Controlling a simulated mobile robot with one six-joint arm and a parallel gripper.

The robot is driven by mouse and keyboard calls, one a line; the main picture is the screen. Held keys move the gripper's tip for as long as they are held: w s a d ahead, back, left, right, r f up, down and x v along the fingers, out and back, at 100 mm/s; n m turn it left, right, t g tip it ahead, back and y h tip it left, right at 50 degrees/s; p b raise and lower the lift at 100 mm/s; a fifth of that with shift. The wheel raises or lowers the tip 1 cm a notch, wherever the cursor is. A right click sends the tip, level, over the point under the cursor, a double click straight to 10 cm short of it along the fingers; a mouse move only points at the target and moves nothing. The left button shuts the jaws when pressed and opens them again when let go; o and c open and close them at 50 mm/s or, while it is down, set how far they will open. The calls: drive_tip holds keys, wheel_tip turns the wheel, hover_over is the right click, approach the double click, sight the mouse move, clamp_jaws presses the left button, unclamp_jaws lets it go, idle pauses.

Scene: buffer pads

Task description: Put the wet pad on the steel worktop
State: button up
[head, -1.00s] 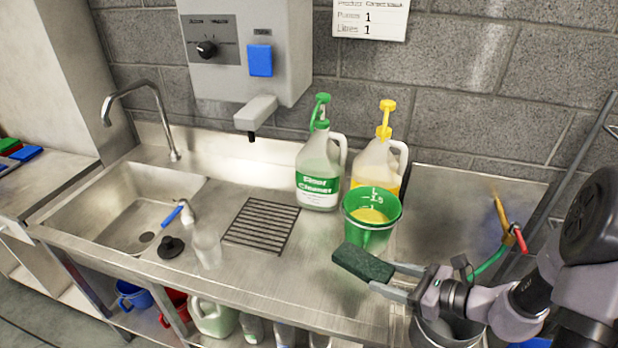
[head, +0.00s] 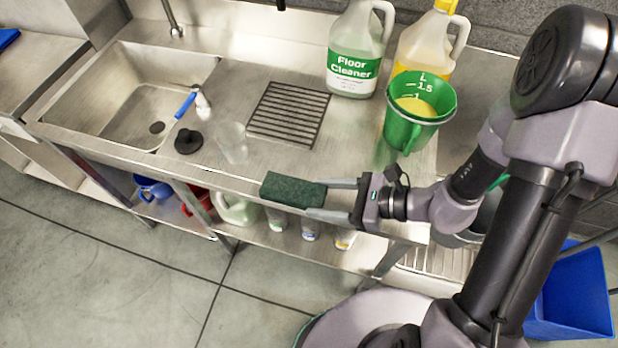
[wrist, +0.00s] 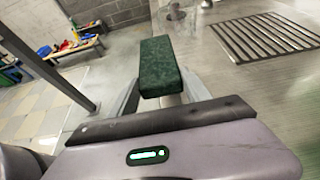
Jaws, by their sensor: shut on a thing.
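The green pad (head: 292,191) is held between the fingertips of my gripper (head: 325,198), near the front edge of the steel worktop (head: 300,165). In the head view it overlaps that edge; I cannot tell its height above the steel. In the wrist view the dark green pad (wrist: 162,66) sits between the two fingers, with the worktop (wrist: 225,85) to its right and floor to its left. Whether the pad is wet does not show.
A drain grate (head: 289,115), a clear cup (head: 233,143) and a black plug (head: 188,141) are on the worktop. The sink (head: 140,95) is left. Bare steel lies around the grate.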

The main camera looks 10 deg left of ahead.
drive_tip(key=b, duration=0.2)
hover_over(309, 176)
drive_tip(key=s, duration=0.2)
drive_tip(key=shift+w+d+f, duration=0.15)
drive_tip(key=shift+w+f, duration=0.1)
drive_tip(key=shift+f, duration=0.2)
wheel_tip(309, 176, down, 4)
drive_tip(key=shift+w+r+b, duration=0.1)
drive_tip(key=shift+r+b, duration=0.1)
drive_tip(key=shift+b, duration=0.65)
drive_tip(key=shift+r, duration=0.2)
drive_tip(key=shift+f, duration=0.15)
drive_tip(key=o, duration=1.4)
drive_tip(key=shift+c, duration=0.2)
